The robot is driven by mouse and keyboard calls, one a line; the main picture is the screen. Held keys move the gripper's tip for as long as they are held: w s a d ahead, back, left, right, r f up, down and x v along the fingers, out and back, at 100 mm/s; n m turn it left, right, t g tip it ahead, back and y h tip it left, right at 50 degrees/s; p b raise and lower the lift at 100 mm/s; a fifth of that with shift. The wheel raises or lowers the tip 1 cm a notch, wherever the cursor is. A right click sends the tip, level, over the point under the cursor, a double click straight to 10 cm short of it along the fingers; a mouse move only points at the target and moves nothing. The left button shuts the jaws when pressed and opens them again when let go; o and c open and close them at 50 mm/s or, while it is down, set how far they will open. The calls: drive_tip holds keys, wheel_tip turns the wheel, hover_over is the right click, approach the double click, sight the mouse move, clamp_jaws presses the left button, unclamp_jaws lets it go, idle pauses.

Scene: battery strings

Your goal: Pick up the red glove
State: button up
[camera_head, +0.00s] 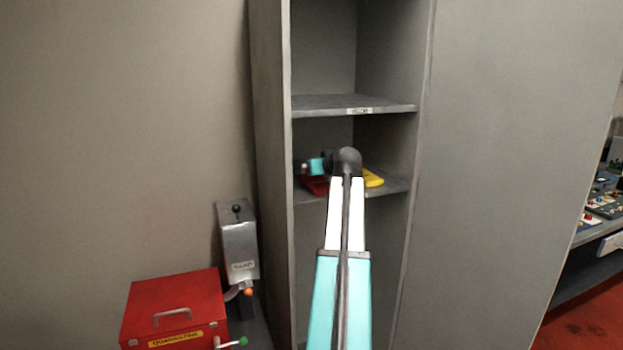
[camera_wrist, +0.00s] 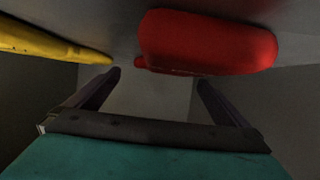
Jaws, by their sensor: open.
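The red glove (camera_head: 316,185) lies on the lower visible shelf of the grey cabinet, at the left, partly hidden behind my arm's end. In the wrist view the red glove (camera_wrist: 208,42) is large at the top centre right, with a smaller red part at its left. My gripper (camera_wrist: 158,80) is open, its two dark fingers apart and nothing between them. The glove appears beyond the fingertips, apart from them. In the head view my arm reaches into the cabinet, and the fingers are too small to make out.
A yellow object (camera_head: 373,178) lies on the same shelf to the right; it also shows in the wrist view (camera_wrist: 50,42). Another shelf (camera_head: 340,103) is above, with cabinet walls on both sides. A red box (camera_head: 175,305) and a grey device (camera_head: 238,245) stand at the lower left.

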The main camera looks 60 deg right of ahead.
drive_tip(key=shift+p+x, duration=0.65)
drive_tip(key=shift+x, duration=1.5)
drive_tip(key=shift+a, duration=0.1)
drive_tip(key=shift+c, duration=0.3)
drive_tip(key=c, duration=1)
